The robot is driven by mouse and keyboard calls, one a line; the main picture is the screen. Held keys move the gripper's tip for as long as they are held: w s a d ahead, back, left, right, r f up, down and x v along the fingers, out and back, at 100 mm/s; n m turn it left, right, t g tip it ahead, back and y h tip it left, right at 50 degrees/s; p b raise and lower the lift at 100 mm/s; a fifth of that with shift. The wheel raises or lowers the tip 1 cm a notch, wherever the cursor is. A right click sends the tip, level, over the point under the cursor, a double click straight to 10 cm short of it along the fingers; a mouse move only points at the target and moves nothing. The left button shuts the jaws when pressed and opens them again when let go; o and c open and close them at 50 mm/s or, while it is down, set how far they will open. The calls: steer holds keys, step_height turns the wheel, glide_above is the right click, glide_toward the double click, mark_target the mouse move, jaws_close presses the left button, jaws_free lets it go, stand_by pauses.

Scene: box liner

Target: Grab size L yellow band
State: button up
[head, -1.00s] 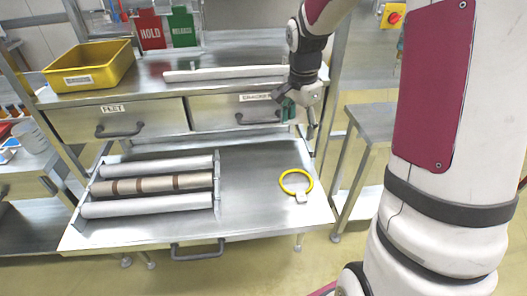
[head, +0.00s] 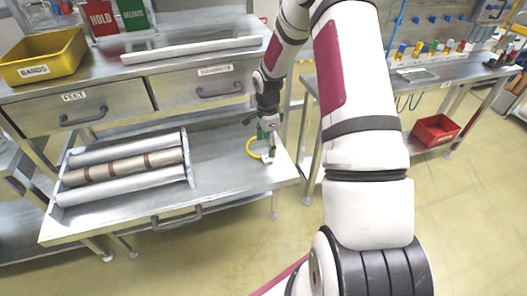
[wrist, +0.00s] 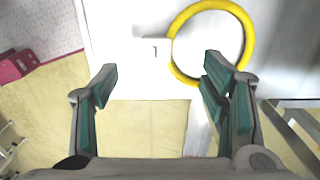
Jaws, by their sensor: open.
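A yellow ring-shaped band (head: 250,148) lies on the right part of the metal pull-out shelf, with a pale tag (head: 267,159) at its near side. My gripper (head: 266,136) is low over the shelf, at the band's right side, and hides part of it. In the wrist view the band (wrist: 176,70) is ahead of the right finger, and the tag (wrist: 154,47) is ahead of the gap between the open fingers (wrist: 160,82). Nothing is between the fingers. The small mark on the tag is too unclear to read as a size.
Rollers (head: 125,167) in a frame fill the left of the shelf (head: 222,178). Above are two drawers (head: 205,88) and a yellow bin labelled BANDS (head: 45,58). A side table (head: 400,85) stands to the right, with a red bin (head: 435,131) below.

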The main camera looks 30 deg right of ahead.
mark_target(266, 157)
steer(key=shift+w+a+f+p, duration=0.1)
steer(key=shift+f+p, duration=0.55)
steer(key=shift+f, duration=2.25)
steer(key=shift+c, duration=0.6)
steer(key=c, duration=1.1)
